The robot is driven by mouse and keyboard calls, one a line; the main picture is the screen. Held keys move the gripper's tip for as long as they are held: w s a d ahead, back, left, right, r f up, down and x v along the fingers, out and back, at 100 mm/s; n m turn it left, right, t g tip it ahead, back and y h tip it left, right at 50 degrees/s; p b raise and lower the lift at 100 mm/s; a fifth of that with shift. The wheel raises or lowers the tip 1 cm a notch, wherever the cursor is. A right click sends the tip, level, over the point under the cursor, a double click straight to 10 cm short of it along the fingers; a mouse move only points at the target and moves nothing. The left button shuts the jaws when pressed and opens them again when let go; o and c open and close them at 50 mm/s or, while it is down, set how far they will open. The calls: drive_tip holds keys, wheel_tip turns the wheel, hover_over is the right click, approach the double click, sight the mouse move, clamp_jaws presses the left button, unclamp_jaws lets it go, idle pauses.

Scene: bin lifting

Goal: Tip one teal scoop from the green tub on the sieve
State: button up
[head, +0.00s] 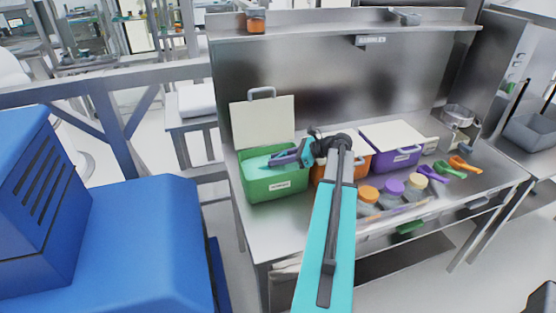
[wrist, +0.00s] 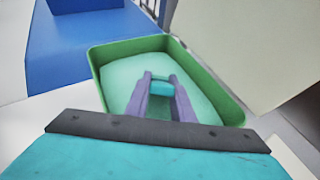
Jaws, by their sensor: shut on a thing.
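The green tub (head: 277,187) stands at the left of the steel bench with its pale lid (head: 262,122) raised; light teal-green contents fill it. In the wrist view the tub (wrist: 222,94) surrounds my gripper's fingers. My gripper (head: 283,157) reaches over the tub from the right. Its purple-grey fingers (wrist: 160,80) are shut on the teal scoop (wrist: 162,89), of which only a teal part shows between the fingers. Whether the scoop's bowl is in the contents is hidden. A round metal pan, likely the sieve (head: 458,115), sits at the bench's back right.
An orange tub (head: 360,163) is partly behind my arm, and a closed purple tub (head: 405,160) stands beside it. Several lidded jars (head: 392,187) line the front. Purple, green (head: 449,169) and orange scoops lie at the right. A shelf (head: 340,27) runs above the back.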

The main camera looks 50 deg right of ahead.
drive_tip(key=shift+r, duration=0.15)
drive_tip(key=shift+s+r, duration=0.1)
drive_tip(key=shift+r, duration=1.25)
drive_tip(key=shift+s+d+r+t+y, duration=0.2)
drive_tip(key=shift+r+t, duration=0.3)
drive_tip(key=shift+r, duration=0.75)
drive_tip(key=shift+s+a+r+t+y, duration=0.1)
drive_tip(key=shift+r+t+y, duration=0.35)
drive_tip(key=shift+r, duration=0.85)
drive_tip(key=shift+s+d+r+t+y, duration=0.15)
drive_tip(key=shift+r+t, duration=0.4)
drive_tip(key=shift+r, duration=0.7)
drive_tip(key=shift+s+d+t+y, duration=0.1)
drive_tip(key=shift+t+y, duration=0.3)
drive_tip(key=shift+t, duration=0.3)
